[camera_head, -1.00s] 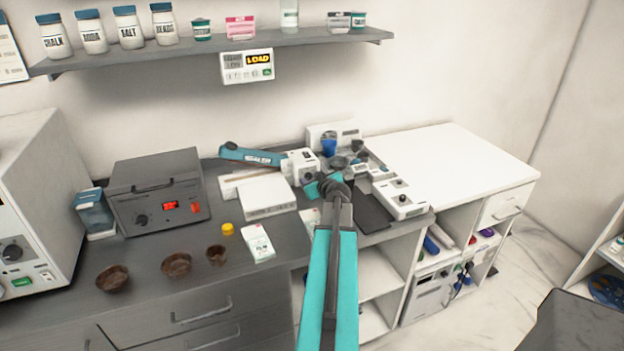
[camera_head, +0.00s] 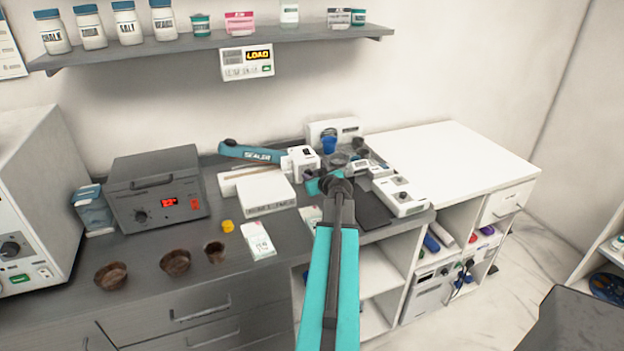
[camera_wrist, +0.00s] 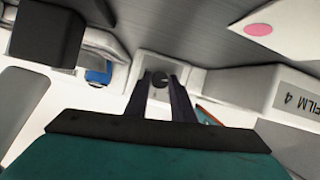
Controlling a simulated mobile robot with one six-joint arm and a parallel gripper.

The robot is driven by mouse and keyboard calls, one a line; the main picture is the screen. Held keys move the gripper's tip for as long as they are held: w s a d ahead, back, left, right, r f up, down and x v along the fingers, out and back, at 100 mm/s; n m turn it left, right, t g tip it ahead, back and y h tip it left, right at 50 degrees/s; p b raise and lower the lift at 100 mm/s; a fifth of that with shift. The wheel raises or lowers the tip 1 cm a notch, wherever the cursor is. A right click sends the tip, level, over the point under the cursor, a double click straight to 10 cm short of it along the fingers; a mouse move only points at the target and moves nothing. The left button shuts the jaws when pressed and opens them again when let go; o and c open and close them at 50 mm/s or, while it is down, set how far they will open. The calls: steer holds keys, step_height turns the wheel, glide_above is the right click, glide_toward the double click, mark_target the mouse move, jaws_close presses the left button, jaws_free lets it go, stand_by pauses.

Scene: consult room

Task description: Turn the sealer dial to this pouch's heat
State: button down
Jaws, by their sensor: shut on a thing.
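The sealer (camera_head: 250,153) lies toward the back of the dark counter, with a long teal arm marked SEALER and a white body (camera_head: 299,157) at its right end. My gripper (camera_head: 312,178) is at the front of that body, partly hidden by my own arm. In the wrist view my gripper (camera_wrist: 161,84) is shut on a small dark round dial (camera_wrist: 160,79) on a white face. The dial's marks are not readable. A white pouch (camera_head: 258,239) with a printed label lies on the counter; its print is too blurred to read.
A white box (camera_head: 266,194) stands left of my gripper; a white face in the wrist view reads FILM 4 (camera_wrist: 297,102). A display reading LOAD (camera_head: 247,62) hangs under the shelf. Brown bowls (camera_head: 175,263) and a yellow cap (camera_head: 227,226) sit at the counter's front.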

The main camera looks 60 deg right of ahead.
steer(key=shift+f+b, duration=0.2)
steer(key=shift+b, duration=0.5)
steer(key=shift+m+t+y+b, duration=0.35)
steer(key=shift+m+b, duration=0.25)
steer(key=shift+b, duration=0.3)
steer(key=m+b, duration=0.1)
steer(key=b, duration=0.1)
steer(key=m+t+y+b, duration=0.1)
steer(key=b, duration=0.2)
steer(key=shift+s+d+f, duration=0.1)
steer(key=shift+d, duration=0.1)
steer(key=m+t+y+b, duration=0.1)
steer(key=m+b, duration=0.1)
steer(key=b, duration=0.1)
steer(key=shift+m+b, duration=0.3)
steer(key=shift+b, duration=0.15)
steer(key=shift+r, duration=0.2)
steer(key=c, duration=1.5)
jaws_free()
steer(key=shift+s, duration=0.1)
